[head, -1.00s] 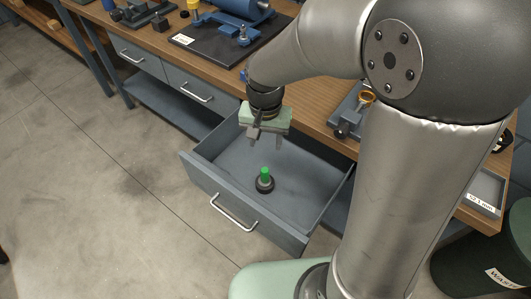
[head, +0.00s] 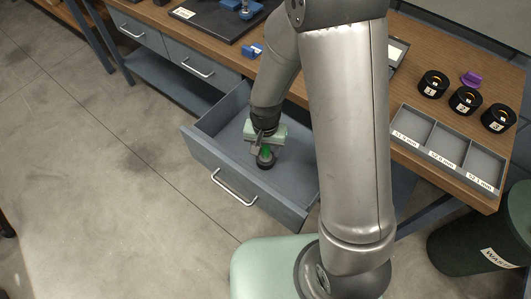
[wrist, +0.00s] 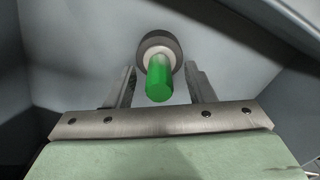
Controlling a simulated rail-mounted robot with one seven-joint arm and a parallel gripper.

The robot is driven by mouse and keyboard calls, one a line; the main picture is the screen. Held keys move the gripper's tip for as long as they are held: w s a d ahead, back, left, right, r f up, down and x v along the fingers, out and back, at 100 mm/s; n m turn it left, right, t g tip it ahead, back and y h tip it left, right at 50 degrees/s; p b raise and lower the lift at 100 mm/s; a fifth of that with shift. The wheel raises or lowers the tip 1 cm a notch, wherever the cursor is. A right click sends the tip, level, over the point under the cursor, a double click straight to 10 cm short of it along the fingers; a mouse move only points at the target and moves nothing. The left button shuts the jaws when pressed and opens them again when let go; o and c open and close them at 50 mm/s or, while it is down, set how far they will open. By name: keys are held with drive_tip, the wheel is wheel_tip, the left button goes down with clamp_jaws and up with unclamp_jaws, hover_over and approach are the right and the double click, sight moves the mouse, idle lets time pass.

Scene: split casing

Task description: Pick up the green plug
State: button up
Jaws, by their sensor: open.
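The green plug (head: 267,150) stands upright in a dark round base (head: 265,161) inside the open drawer (head: 222,166). In the wrist view the plug (wrist: 159,80) is a green cylinder with its end toward the camera, its lower part set in the dark ring-shaped base (wrist: 160,45). My gripper (head: 264,149) is low in the drawer, at the plug. In the wrist view its open fingers (wrist: 160,84) lie to the left and right of the plug, with a gap on each side. In the head view the gripper partly hides the plug.
Drawer walls surround my gripper closely. The wooden bench (head: 420,168) lies behind and to the right, with a labelled three-part tray (head: 424,128), black numbered cups (head: 466,99) and a purple piece (head: 471,78). A dark waste bin (head: 468,235) stands at the right.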

drive_tip(key=shift+f, duration=0.75)
clamp_jaws()
drive_tip(key=shift+r, duration=0.15)
